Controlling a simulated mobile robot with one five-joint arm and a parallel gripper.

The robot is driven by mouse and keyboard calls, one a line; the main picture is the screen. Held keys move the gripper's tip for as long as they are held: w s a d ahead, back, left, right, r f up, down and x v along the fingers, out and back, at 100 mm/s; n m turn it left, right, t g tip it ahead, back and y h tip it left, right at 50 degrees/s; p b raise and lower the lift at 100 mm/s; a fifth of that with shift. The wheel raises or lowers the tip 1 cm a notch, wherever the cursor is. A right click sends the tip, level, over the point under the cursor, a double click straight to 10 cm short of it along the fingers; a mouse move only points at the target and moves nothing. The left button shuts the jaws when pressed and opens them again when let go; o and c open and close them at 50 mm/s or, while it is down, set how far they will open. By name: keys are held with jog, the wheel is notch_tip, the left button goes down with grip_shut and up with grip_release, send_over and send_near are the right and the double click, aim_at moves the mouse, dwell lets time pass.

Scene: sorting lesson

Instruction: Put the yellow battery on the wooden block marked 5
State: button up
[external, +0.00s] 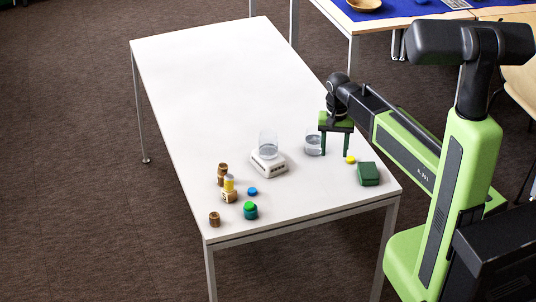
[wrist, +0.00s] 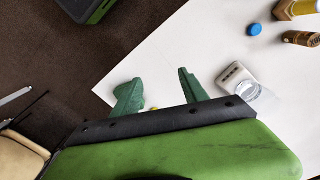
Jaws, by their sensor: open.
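A yellow cylinder with a pale band, which looks like the yellow battery (external: 229,182), stands upright on a wooden block (external: 229,196) near the table's front left. The numbers on the blocks are too small to read. My gripper (external: 334,153) is open with its fingers pointing down near the right edge, well right of the battery. In the wrist view my gripper (wrist: 158,77) shows two spread green fingers with nothing held between them.
A white scale (external: 268,165) bearing a glass beaker (external: 268,141) stands between battery and gripper. Another beaker (external: 313,145) is close beside my fingers. A yellow disc (external: 350,159), green box (external: 368,173), blue disc (external: 252,191) and green-topped pot (external: 250,211) are nearby.

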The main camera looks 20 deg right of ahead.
jog(key=s+d+n, duration=0.5)
jog(key=s+d, duration=0.3)
jog(key=d, duration=0.2)
jog(key=shift+s, duration=0.2)
dwell(0.5)
